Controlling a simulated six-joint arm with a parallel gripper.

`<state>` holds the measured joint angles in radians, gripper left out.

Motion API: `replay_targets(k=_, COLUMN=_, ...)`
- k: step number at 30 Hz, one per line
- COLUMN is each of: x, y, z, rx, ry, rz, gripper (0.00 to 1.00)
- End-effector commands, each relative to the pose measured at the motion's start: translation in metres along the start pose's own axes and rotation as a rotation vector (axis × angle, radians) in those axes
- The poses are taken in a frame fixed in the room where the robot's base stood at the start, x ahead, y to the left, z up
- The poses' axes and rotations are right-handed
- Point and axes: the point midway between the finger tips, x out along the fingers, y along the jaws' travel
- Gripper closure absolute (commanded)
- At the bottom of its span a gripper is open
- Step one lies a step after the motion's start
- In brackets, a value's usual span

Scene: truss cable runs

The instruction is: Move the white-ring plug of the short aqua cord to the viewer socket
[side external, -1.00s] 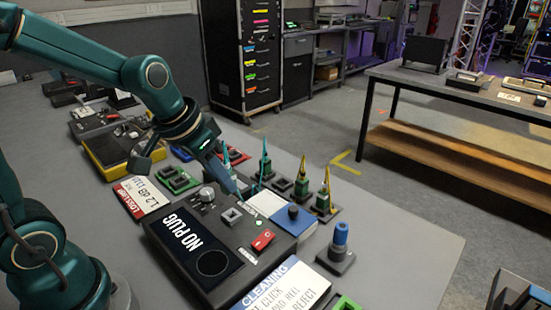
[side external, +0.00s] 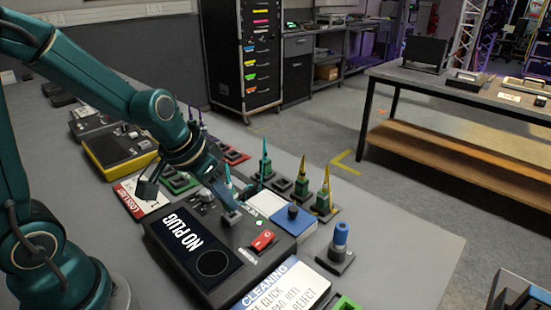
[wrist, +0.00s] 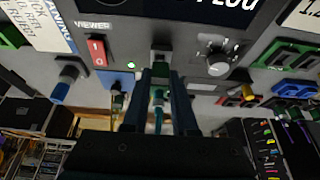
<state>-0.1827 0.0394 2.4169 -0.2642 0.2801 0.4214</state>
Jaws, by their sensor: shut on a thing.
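The viewer (side external: 250,240) is a dark box with a red switch, a silver knob and a screen reading "NO PLUG". Its face also shows in the wrist view (wrist: 128,42). My gripper (side external: 230,212) is at the viewer's socket and covers it in the side view. In the wrist view, my gripper (wrist: 158,82) is shut on the plug of the aqua cord (wrist: 158,118), which trails back between the fingers. The plug lines up with the grey square socket (wrist: 161,54). I cannot tell whether it has entered. The white ring is not clear.
Upright green and yellow plugs (side external: 326,190) stand in holders behind the viewer. A blue-capped cleaner (side external: 341,240) stands to its right. A cleaning card (side external: 288,287) lies in front. A yellow-edged meter (side external: 118,147) sits at the back left. The table's right side is clear.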

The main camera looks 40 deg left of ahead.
Motion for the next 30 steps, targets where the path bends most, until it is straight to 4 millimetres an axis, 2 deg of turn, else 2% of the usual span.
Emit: replay_targets(k=30, x=0.0069, y=0.0002, z=0.0037, rx=0.0, ry=-0.002, rz=0.001, gripper=1.0)
